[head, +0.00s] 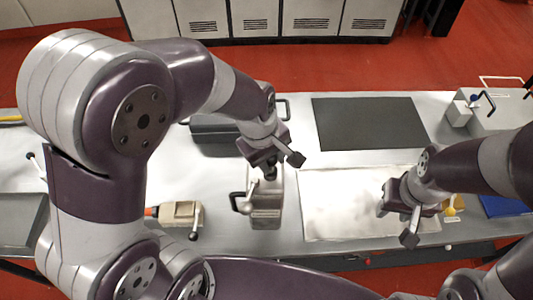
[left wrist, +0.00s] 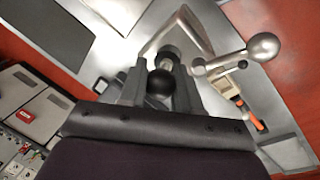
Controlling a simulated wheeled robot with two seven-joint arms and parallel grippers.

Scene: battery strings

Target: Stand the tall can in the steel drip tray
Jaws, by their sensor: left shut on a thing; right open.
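The tall can appears to be the grey boxy container (head: 266,212) below my left gripper, with a dark loop handle at its left side. My left gripper (head: 268,168) is shut at its top, around a part with a black ball (left wrist: 161,83). A rod with a silver ball knob (left wrist: 262,46) sticks out beside the fingers. I cannot tell whether the can's base touches the table. A pale, blotchy metal panel (head: 340,212), seemingly the steel drip tray, lies just right of the can. My right gripper (head: 405,212) is open above its right end.
A dark mat (head: 370,124) lies behind the pale panel. A dark grey case (head: 212,130) stands behind my left gripper. A beige tool with an orange end (head: 179,213) lies left of the can. A blue item (head: 503,206) is at the right. The panel's middle looks clear.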

